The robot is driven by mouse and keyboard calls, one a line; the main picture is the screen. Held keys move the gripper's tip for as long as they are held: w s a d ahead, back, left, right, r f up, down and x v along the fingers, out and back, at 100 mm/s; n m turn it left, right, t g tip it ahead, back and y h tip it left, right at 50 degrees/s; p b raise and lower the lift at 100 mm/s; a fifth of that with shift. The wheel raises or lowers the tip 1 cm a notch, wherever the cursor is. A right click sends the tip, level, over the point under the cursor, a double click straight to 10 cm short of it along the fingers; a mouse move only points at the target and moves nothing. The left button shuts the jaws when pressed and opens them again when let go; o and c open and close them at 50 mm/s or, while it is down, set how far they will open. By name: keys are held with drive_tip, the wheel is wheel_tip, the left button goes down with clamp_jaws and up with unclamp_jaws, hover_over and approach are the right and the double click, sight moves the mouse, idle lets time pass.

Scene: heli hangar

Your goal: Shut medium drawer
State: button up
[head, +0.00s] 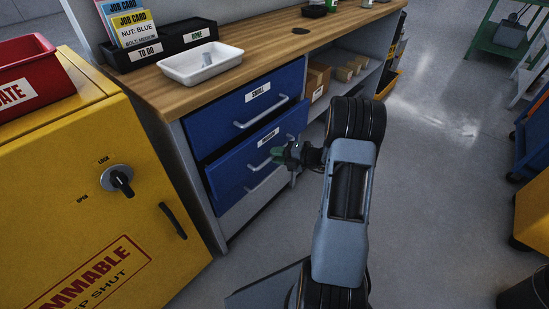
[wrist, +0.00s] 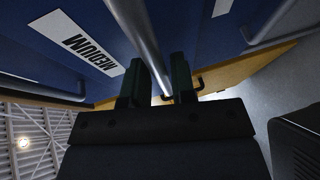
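The medium drawer (head: 235,168) is the blue second drawer under the workbench, labelled MEDIUM. Its front stands out a little from the cabinet, with a dark gap along its top left edge. My gripper (head: 287,155) is at this drawer's handle. In the wrist view, the MEDIUM label (wrist: 88,46) is at left, and the metal handle bar (wrist: 145,40) runs down between the two dark green fingers of my gripper (wrist: 160,82). The fingers are close together with the bar filling the gap. My wrist hides part of the handle in the head view.
The blue SMALL drawer (head: 225,117) above looks closed. A grey drawer front (head: 243,212) is below. A yellow flammables cabinet (head: 150,235) stands close at left. The wooden worktop (head: 275,48) holds a white tray (head: 200,62). Open floor (head: 440,150) lies to the right.

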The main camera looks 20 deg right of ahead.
drive_tip(key=shift+w+a+f, duration=0.1)
drive_tip(key=shift+w+a, duration=0.25)
drive_tip(key=shift+a, duration=0.05)
clamp_jaws()
